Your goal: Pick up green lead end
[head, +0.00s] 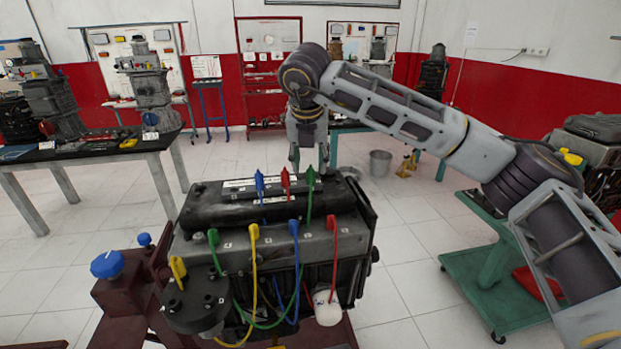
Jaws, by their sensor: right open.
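A green lead end (310,179) stands upright on top of the black engine cover, at the right of a row with a red lead end (285,178) and a blue lead end (260,184). A second green lead end (212,239) is at the front left of the engine, with a green wire hanging below it. My right gripper (309,166) points down, open, just above and behind the upper green end. Whether its fingers are around that end or behind it, I cannot tell. My left gripper is not in view.
The engine (285,250) carries yellow (254,231), blue (294,229) and red (332,224) lead ends along its front edge, near the green one. Another yellow end (178,268) sits on the round black cap (195,308). A green cart (490,280) stands right.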

